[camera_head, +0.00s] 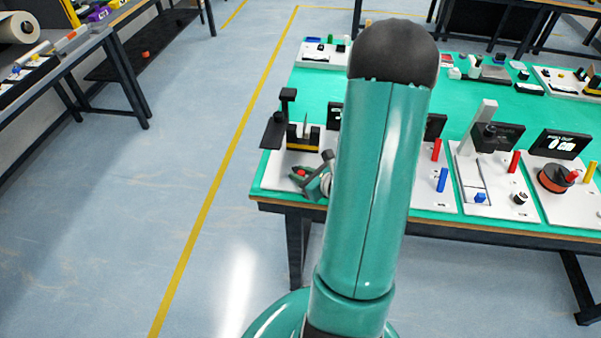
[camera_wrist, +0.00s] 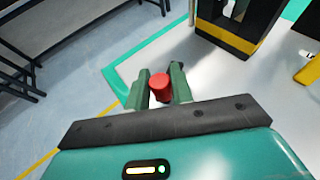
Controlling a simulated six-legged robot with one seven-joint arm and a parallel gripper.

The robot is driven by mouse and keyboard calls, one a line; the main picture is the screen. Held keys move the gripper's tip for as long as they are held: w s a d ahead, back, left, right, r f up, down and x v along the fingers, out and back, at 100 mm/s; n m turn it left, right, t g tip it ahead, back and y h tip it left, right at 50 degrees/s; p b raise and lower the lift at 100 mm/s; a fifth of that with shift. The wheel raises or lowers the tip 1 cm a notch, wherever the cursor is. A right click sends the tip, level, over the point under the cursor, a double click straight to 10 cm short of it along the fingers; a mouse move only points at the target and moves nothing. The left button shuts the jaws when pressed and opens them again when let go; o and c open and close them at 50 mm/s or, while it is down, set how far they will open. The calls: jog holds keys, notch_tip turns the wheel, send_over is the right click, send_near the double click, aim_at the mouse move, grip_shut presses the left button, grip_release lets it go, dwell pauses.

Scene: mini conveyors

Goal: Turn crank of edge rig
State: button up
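The edge rig is the white-based unit (camera_head: 268,174) at the near left corner of the green table. Its crank shows as a red handle (camera_wrist: 160,87) in the wrist view, and as a small red spot (camera_head: 301,172) in the head view. My gripper (camera_wrist: 161,88) has one green finger on each side of the red handle, with no clear gap between. In the head view my gripper (camera_head: 305,180) is low over the rig's front edge. The crank's arm and pivot are hidden. The rig's black and yellow conveyor (camera_head: 303,137) stands just behind.
A black post with a flat plate (camera_head: 276,130) rises at the rig's left. More rigs with red and blue pegs (camera_head: 441,180) stand to the right. My arm hides part of the table's middle. Open floor (camera_head: 150,215) lies left of the table.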

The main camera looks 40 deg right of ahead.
grip_shut()
jog(key=shift+d, duration=0.15)
jog(key=n+y, duration=0.1)
jog(key=y, duration=0.1)
jog(key=d+n+g+y, duration=0.1)
jog(key=n+y, duration=0.1)
jog(key=d+n+g+y, duration=0.1)
jog(key=n+y, duration=0.1)
jog(key=shift+s, duration=0.15)
jog(key=n+g+y, duration=0.1)
jog(key=d+n+g+y, duration=0.1)
jog(key=n, duration=0.1)
jog(key=n+g+y, duration=0.1)
jog(key=shift+w+d+n+g+y, duration=0.25)
jog(key=shift+d+n+g+y, duration=0.05)
jog(key=shift+n+y, duration=0.1)
jog(key=shift+w+d+n+g+y, duration=0.25)
jog(key=shift+n+g+y, duration=0.25)
jog(key=shift+n+g, duration=0.4)
jog(key=shift+w+d+n+g+y, duration=0.2)
jog(key=shift+n+g+y, duration=0.3)
jog(key=shift+n+g, duration=0.35)
